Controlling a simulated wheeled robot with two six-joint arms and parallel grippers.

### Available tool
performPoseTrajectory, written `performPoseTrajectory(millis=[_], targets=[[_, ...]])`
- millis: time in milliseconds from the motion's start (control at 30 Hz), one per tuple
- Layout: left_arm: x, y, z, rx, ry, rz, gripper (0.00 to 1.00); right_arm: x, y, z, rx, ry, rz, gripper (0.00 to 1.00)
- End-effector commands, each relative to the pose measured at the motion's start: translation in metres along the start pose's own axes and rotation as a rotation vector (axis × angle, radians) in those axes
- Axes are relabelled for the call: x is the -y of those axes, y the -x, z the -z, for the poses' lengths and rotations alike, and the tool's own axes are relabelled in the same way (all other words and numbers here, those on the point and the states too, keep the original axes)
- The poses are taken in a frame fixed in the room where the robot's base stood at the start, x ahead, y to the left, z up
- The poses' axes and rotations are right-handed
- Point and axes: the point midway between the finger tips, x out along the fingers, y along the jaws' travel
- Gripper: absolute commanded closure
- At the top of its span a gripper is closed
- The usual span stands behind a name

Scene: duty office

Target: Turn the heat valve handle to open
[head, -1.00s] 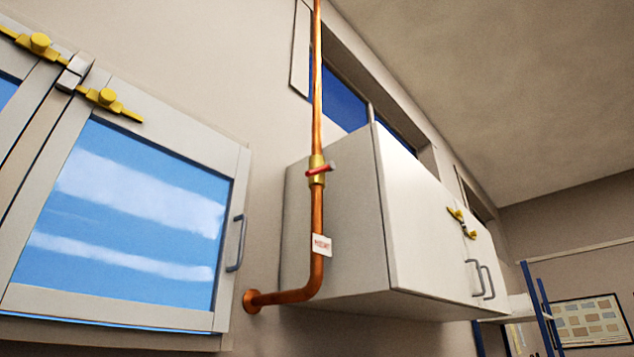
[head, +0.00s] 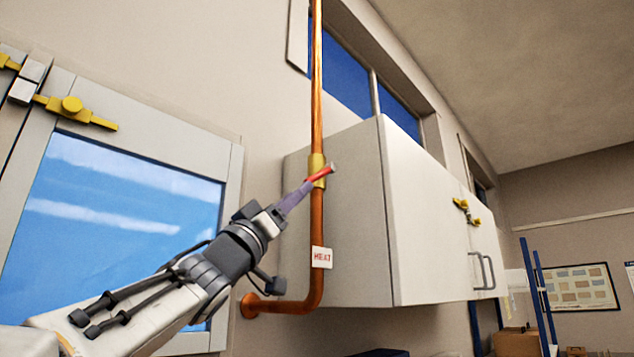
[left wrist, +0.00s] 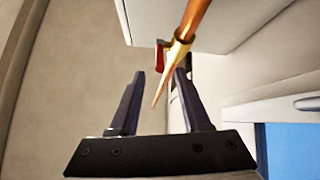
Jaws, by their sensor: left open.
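The heat valve has a brass body (head: 316,163) on a vertical copper pipe, with a red handle (head: 323,172) lying crosswise to the pipe. My left gripper (head: 305,188) reaches up from the lower left, its fingertips close to the handle in the head view. In the left wrist view the left gripper (left wrist: 160,82) is open. The red handle (left wrist: 161,57) shows just beyond the fingertips, near the gap between them, beside the brass body (left wrist: 178,50). I cannot tell whether a finger touches the handle. My right gripper is not in view.
The copper pipe (head: 316,225) bends into the wall below, and carries a "HEAT" label (head: 321,257). A white wall cabinet (head: 430,220) stands close behind and right of it. A glass-fronted cabinet (head: 120,215) hangs at left. Bare wall (head: 200,60) lies above.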

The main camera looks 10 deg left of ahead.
Motion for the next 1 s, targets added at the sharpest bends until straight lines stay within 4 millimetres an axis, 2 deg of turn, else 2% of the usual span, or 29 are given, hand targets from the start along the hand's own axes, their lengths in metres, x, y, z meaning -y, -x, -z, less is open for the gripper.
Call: performPoseTrajectory(millis=[33,100,333,500,833,933,967,1000], targets=[[-0.001,-0.016,0.004,0.001,0.004,-0.002,0.53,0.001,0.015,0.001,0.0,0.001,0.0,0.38],[-0.001,-0.03,0.004,0.002,0.003,-0.001,0.53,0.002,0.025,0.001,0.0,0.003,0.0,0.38],[-0.001,-0.065,0.003,0.001,0.003,0.001,0.53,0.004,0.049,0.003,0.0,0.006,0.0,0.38],[0.0,-0.076,0.001,0.001,0.001,0.001,0.53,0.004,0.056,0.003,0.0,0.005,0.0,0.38],[0.0,-0.077,0.0,0.0,0.0,0.001,0.53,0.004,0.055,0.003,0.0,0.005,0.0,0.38],[0.0,-0.077,0.0,0.0,0.0,0.001,0.91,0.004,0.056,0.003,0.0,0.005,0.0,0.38],[0.0,-0.077,0.0,0.0,0.0,0.001,1.0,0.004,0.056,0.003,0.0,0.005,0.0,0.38],[0.0,-0.077,0.0,0.0,0.0,0.001,1.0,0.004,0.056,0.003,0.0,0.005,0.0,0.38]])
